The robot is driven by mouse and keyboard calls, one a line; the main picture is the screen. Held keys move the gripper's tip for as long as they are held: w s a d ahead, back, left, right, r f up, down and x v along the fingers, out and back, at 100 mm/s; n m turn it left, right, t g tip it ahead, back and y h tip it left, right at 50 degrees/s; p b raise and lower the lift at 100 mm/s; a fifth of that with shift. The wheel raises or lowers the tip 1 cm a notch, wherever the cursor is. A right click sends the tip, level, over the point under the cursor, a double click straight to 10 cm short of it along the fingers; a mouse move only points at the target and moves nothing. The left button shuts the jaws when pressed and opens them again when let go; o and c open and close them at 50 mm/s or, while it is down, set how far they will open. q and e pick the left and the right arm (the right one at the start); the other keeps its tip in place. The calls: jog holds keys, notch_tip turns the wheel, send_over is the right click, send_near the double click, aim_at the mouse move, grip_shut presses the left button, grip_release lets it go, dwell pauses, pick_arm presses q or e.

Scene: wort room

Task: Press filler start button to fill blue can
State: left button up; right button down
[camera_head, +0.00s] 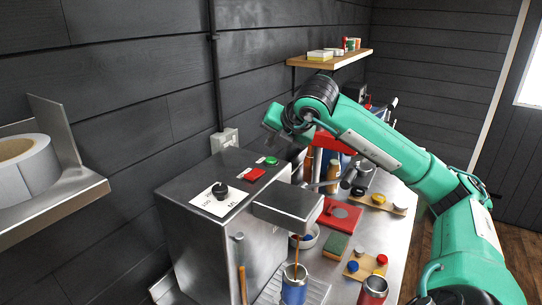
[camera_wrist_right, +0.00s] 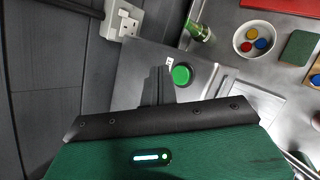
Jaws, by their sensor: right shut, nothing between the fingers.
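The filler (camera_head: 190,215) is a grey steel box with a black dial, a red button (camera_head: 254,174) and a green button (camera_head: 271,160) on its top. The green button also shows in the wrist view (camera_wrist_right: 181,75). My right gripper (camera_wrist_right: 158,72) is shut and empty, its fingertips just left of the green button in that view; I cannot tell whether they touch it. In the head view its arm reaches over from the right. The blue can (camera_head: 293,287) stands upright under the filler head (camera_head: 288,207), with a thin amber stream running down into it. My left gripper is out of view.
A red can (camera_head: 372,291) stands right of the blue can. A bowl of caps (camera_head: 304,239), a green sponge (camera_head: 336,246) and wooden boards with caps (camera_head: 366,266) lie on the steel counter. A wall socket (camera_head: 224,139) is behind the filler.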

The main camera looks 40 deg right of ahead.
aim_at(273, 161)
notch_tip(273, 161, up, 4)
jog(key=shift+f+p, duration=0.2)
jog(key=shift+p, duration=0.9)
jog(key=shift+f, duration=0.1)
